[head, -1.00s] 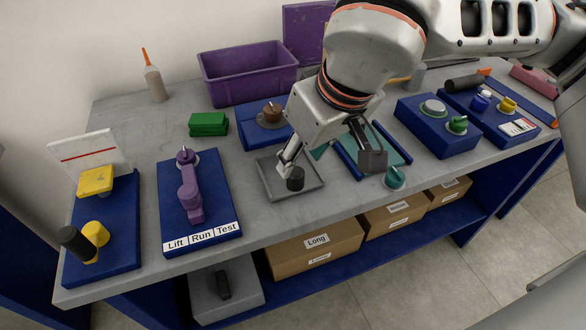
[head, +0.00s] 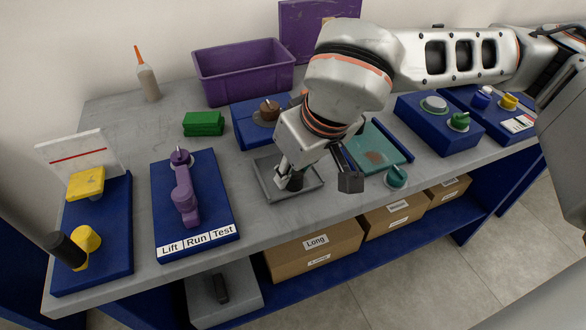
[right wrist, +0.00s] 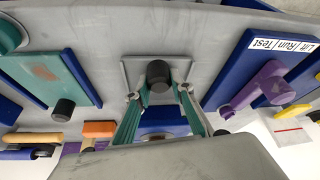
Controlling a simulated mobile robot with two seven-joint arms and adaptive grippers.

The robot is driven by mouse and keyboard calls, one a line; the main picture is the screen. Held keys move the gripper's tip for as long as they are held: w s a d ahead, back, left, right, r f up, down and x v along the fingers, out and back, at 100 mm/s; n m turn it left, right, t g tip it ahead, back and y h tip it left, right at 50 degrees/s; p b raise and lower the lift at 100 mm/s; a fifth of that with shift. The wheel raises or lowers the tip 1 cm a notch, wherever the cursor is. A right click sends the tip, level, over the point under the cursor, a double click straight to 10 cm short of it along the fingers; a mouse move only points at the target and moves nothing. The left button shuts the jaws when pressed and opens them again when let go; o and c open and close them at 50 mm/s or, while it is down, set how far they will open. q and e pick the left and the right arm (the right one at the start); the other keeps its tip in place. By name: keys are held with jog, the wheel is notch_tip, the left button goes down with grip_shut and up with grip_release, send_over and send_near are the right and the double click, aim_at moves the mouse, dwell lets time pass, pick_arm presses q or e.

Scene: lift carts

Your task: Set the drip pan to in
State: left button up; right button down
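A shallow grey tray (head: 268,189) with a raised rim lies on the bench and looks like the drip pan. A black upright knob (head: 296,184) stands in it, partly hidden by a finger. My right gripper (head: 316,182) is over the tray, pointing down, its fingers apart. My left gripper is out of view.
A teal plate (head: 370,148) in blue rails lies right of the tray, with a teal knob (head: 396,177) near it. The purple lever board (head: 220,190) is left. A blue box with a brown knob (head: 268,109) and a purple bin (head: 210,78) stand behind.

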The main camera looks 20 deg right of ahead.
jog(key=w, duration=0.4)
jog(key=shift+w+a, duration=0.1)
jog(key=c, duration=2)
grip_release()
jog(key=shift+r, duration=0.1)
jog(key=shift+o, duration=1.4)
jog(key=shift+w, duration=0.15)
jog(key=v, duration=1.2)
